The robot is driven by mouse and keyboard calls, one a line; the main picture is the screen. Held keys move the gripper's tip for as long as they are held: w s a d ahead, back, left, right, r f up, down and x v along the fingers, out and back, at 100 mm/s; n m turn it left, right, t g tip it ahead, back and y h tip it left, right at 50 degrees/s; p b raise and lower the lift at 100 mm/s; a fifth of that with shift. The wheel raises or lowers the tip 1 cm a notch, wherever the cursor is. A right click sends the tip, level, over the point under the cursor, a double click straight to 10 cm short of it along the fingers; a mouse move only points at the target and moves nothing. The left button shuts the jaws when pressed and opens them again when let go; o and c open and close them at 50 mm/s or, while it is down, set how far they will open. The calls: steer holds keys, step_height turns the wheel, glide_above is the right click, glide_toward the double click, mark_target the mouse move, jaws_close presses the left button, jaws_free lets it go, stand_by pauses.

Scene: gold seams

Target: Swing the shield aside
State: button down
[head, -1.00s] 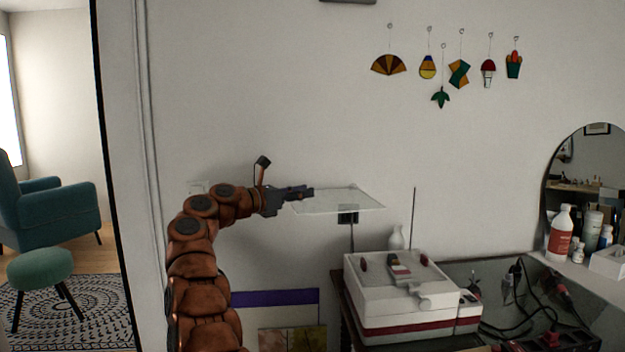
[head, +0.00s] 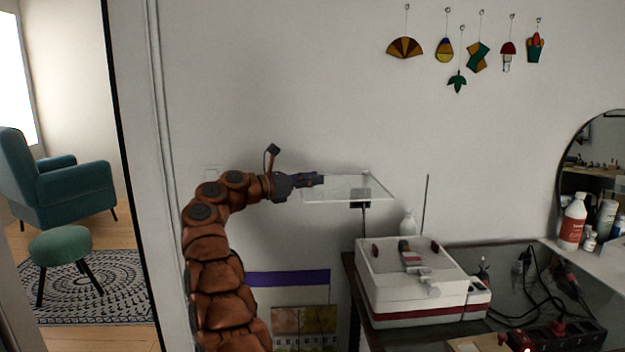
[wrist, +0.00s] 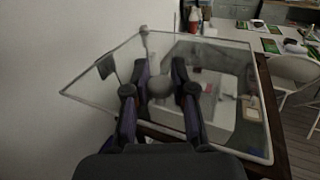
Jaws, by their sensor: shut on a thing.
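The shield (head: 348,188) is a clear flat pane with a pale rim, held level on a dark post (head: 365,217) in front of the white wall. My gripper (head: 318,180) reaches it from the left, at its left side. In the wrist view the shield (wrist: 95,66) spreads around and beyond my fingers. A grey round knob (wrist: 160,87) sits between the two fingertips, and my gripper is shut on it. The exact finger contact is hard to see. A white machine with a red band (head: 415,270) stands below and to the right of the shield.
A thin dark rod (head: 426,205) and a white bottle (head: 408,223) stand behind the machine. Cables (head: 535,290) lie on the bench at right. Glass ornaments (head: 404,48) hang high on the wall. A teal armchair (head: 62,185) and green stool (head: 60,245) are left, beyond the doorway.

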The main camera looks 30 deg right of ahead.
steer(key=c, duration=1)
jaws_free()
steer(key=shift+a, duration=0.1)
steer(key=a, duration=1.1)
steer(key=shift+w+a, duration=0.35)
steer(key=shift+a, duration=0.05)
